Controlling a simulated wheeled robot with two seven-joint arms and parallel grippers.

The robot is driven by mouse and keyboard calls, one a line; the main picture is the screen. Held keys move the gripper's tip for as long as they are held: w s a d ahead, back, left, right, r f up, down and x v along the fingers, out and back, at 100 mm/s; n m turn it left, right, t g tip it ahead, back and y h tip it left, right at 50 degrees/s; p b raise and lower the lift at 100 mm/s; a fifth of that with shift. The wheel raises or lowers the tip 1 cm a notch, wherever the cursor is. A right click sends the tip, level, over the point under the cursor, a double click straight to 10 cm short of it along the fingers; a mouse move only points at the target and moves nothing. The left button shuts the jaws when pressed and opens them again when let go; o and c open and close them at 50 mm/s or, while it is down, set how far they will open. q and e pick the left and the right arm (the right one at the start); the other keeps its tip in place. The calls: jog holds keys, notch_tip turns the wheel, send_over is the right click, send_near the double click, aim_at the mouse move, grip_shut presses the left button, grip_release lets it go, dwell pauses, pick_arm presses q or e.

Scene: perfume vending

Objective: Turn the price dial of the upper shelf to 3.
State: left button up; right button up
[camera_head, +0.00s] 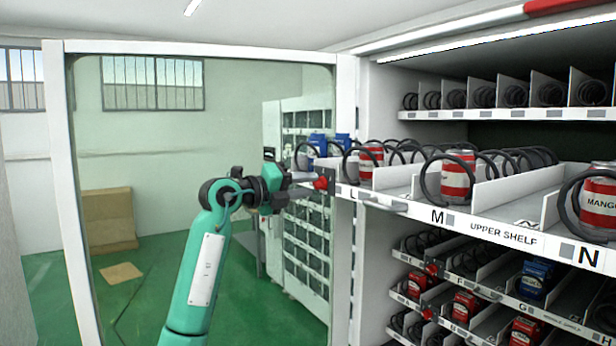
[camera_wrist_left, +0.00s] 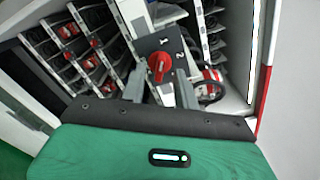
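The upper shelf (camera_head: 500,236) is the pulled-out tray labelled UPPER SHELF, with lanes L, M and N. Its red price dial (camera_head: 321,183) sits at the tray's left front end. In the left wrist view the red dial (camera_wrist_left: 159,66) is on a dark plate (camera_wrist_left: 150,41) with white numerals that look like 1 and 2. The dial's setting is not clear, and no 3 is readable. My left gripper (camera_head: 303,180) is just left of the dial. Its fingers (camera_wrist_left: 160,88) are apart, one on each side of the dial in the picture; contact cannot be told. My right gripper is not in view.
Red-and-white cans (camera_head: 457,176) stand behind black coils on the upper shelf. A middle shelf (camera_head: 490,293) with red and blue goods lies below, with further red dials at its left. A framed glass panel (camera_head: 345,110) stands at left, close to my left arm.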

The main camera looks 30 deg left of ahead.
pick_arm(q)
jog(key=shift+w+d, duration=0.25)
jog(key=shift+w, duration=0.3)
grip_shut()
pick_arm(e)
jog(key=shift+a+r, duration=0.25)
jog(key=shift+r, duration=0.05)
